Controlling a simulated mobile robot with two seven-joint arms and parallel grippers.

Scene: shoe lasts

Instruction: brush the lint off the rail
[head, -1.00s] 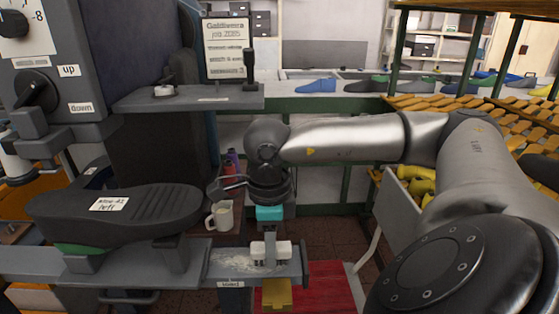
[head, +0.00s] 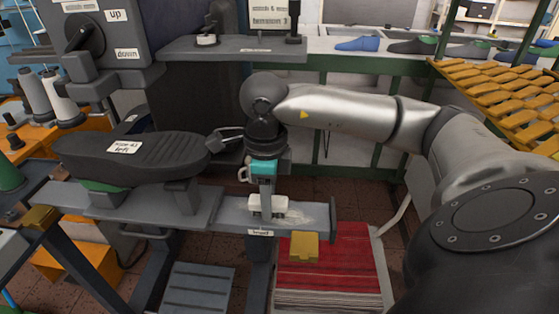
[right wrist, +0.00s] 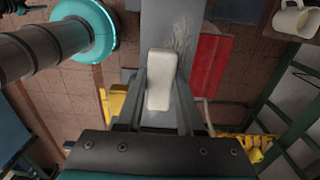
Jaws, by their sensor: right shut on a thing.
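The grey rail (head: 232,213) runs across the head view, below the dark shoe-shaped form (head: 135,155) labelled left. Pale lint (head: 298,213) lies in streaks on its right part. My right gripper (head: 267,195) points down and is shut on a white brush (head: 268,207). The brush is at the left end of the lint, on or just above the rail; I cannot tell whether it touches. The right wrist view shows the brush (right wrist: 161,80) between the fingers, with lint (right wrist: 182,38) on the rail beyond it. My left gripper is not in view.
A red-topped stack (head: 340,262) stands below right. A grey machine shelf (head: 225,50) is behind. An orange slatted rack (head: 500,85) is at the right. A cream mug (right wrist: 296,20) shows in the wrist view.

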